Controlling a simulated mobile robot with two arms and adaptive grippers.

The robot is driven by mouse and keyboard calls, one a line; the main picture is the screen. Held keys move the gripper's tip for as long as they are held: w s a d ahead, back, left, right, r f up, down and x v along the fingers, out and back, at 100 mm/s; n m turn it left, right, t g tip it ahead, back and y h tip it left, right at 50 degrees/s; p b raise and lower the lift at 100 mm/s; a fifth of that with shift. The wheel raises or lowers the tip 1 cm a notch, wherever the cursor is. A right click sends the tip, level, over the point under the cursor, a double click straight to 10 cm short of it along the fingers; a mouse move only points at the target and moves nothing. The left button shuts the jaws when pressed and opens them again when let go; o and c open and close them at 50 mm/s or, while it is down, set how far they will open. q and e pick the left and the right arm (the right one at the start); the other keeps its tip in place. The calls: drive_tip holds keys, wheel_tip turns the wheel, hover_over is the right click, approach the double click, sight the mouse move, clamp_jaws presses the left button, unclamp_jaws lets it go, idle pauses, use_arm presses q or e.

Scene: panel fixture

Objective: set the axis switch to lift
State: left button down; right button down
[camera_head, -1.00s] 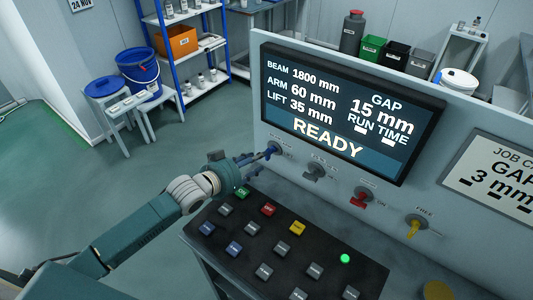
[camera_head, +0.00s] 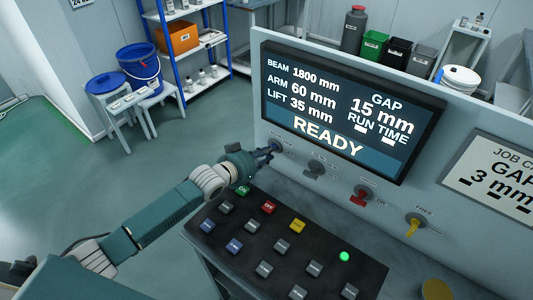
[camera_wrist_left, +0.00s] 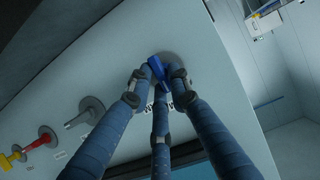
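A blue switch knob (camera_head: 275,146) is at the left end of the row of switches on the upright panel, below the screen. It also shows in the left wrist view (camera_wrist_left: 156,68), with its printed label mostly covered by the fingers. My left gripper (camera_head: 267,154) is at this knob. In the left wrist view its three blue fingers (camera_wrist_left: 161,86) surround the knob, with fingertips on both sides and one below. Whether they press on it I cannot tell. The knob's exact setting is not readable. My right gripper is not in view.
Right of the blue knob are a grey switch (camera_head: 315,168), a red switch (camera_head: 361,196) and a yellow switch (camera_head: 415,224). A sloped button console (camera_head: 290,238) lies below. The screen (camera_head: 345,112) reads READY, LIFT 35 mm, GAP 15 mm. A job card (camera_head: 497,178) is at right.

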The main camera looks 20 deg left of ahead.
use_arm(q)
drive_tip(key=shift+d, duration=0.1)
drive_tip(key=shift+s+d+f+m+t+y+b, duration=0.1)
drive_tip(key=shift+f+m+t+y+b, duration=0.5)
drive_tip(key=shift+m+b, duration=1.7)
drive_tip(key=shift+d+f+m+t+y+b, duration=0.1)
drive_tip(key=shift+m+t+y+b, duration=1.05)
drive_tip(key=shift+m+b, duration=1.2)
drive_tip(key=shift+s+d+f+m+t+y+b, duration=0.1)
drive_tip(key=shift+f+m+t+y+b, duration=0.2)
drive_tip(key=shift+m+t+y+b, duration=1.3)
drive_tip(key=shift+m+g+h+b, duration=0.65)
drive_tip(key=shift+g+h+b, duration=0.1)
drive_tip(key=shift+b, duration=0.05)
drive_tip(key=c, duration=1.7)
unclamp_jaws()
drive_tip(key=shift+r, duration=0.1)
drive_tip(key=shift+o, duration=0.2)
drive_tip(key=s, duration=1.2)
drive_tip(key=shift+d, duration=0.25)
